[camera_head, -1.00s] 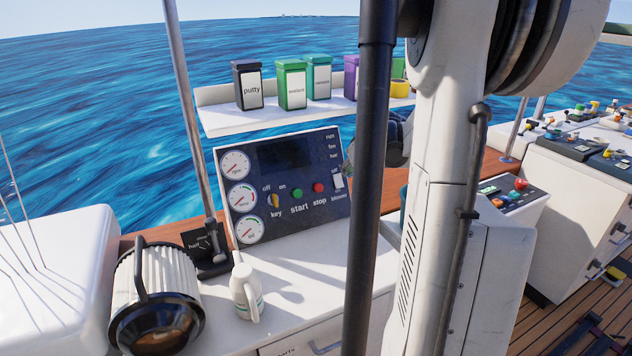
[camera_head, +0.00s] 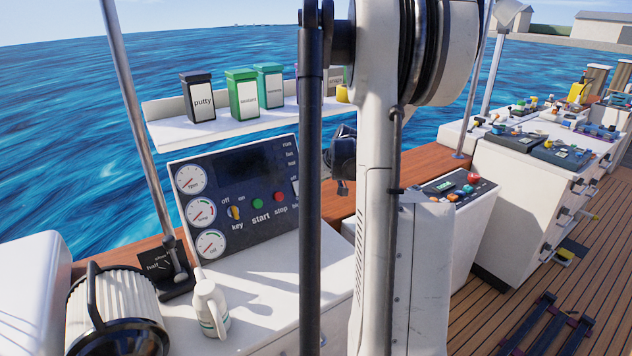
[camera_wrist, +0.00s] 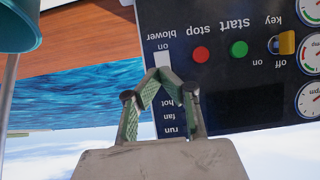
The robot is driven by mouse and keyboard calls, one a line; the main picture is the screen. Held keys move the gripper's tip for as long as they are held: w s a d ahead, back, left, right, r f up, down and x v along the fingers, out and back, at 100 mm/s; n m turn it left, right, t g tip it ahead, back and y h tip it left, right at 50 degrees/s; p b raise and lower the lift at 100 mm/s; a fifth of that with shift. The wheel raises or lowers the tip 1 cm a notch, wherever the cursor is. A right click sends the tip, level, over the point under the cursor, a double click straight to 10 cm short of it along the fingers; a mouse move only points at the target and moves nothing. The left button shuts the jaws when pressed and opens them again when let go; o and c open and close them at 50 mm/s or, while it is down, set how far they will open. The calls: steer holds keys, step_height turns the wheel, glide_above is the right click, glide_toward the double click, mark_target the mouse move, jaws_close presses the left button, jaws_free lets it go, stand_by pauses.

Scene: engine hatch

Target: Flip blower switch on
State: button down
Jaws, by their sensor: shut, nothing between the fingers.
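The blower switch (camera_wrist: 163,57) is a white rocker on the dark control panel (camera_wrist: 225,85), beside the words "on" and "blower", upside down in the wrist view. My gripper (camera_wrist: 158,72) is shut and empty. Its green-padded fingertips meet just in front of the switch's edge and overlap it in the picture; I cannot tell if they touch. Which way the rocker is tipped is not clear. In the head view the panel (camera_head: 235,215) stands left of the black pole, which hides most of the switch and my fingers.
On the panel are a yellow key (camera_wrist: 284,43), a green start button (camera_wrist: 239,48) and a red stop button (camera_wrist: 201,55). A teal container (camera_wrist: 18,28) is at the wrist view's corner.

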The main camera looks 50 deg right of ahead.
mark_target(301, 194)
steer(key=shift+w+d+r+x, duration=0.1)
steer(key=shift+w+r+x, duration=0.05)
steer(key=shift+x, duration=1.65)
steer(key=shift+w+d+r+x, duration=0.1)
steer(key=shift+w+x, duration=0.05)
steer(key=shift+x, duration=1.6)
steer(key=shift+w+d+r+x, duration=0.1)
steer(key=shift+r+x, duration=0.05)
steer(key=shift+x, duration=1.65)
steer(key=shift+a, duration=0.1)
